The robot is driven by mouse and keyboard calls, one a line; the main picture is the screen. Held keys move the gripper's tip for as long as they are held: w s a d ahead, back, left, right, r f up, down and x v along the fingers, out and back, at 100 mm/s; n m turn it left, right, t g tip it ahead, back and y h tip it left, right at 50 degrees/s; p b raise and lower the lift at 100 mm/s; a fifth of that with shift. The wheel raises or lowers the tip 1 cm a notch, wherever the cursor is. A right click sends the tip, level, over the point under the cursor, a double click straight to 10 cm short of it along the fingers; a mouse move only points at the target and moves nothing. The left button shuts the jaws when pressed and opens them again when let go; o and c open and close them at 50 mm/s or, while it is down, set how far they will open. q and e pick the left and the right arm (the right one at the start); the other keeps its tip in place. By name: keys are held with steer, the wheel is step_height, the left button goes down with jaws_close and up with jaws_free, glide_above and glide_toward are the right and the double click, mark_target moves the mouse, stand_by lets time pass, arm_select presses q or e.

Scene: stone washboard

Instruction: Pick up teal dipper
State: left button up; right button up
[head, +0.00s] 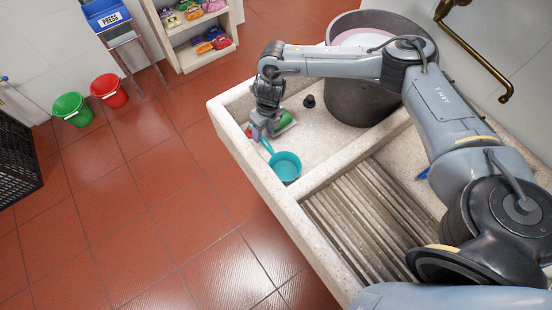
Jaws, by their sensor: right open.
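The teal dipper (286,167) lies in the left basin of the stone washboard (330,172), near the basin's front wall. Its round cup faces up, and its blue handle (267,145) points up and left toward my right gripper. My right gripper (264,134) is open, pointing down, with its fingertips at or just above the handle's far end. I cannot tell whether the fingers touch the handle. My left gripper is not in view.
A green and red item (285,124) lies right behind the gripper. A small black stopper (309,101) sits in the basin, and a large dark tub (365,95) stands at the back. The ribbed washboard section (365,215) is at right. Green (72,108) and red (109,90) buckets stand on the floor.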

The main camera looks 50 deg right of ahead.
steer(key=shift+w+a+f, duration=0.1)
steer(key=shift+f, duration=0.55)
steer(key=f, duration=0.2)
steer(key=a+f+b, duration=0.1)
steer(key=f, duration=0.1)
steer(key=shift+w+f+b, duration=0.2)
steer(key=shift+f+b, duration=0.1)
steer(key=shift+f, duration=0.05)
jaws_close()
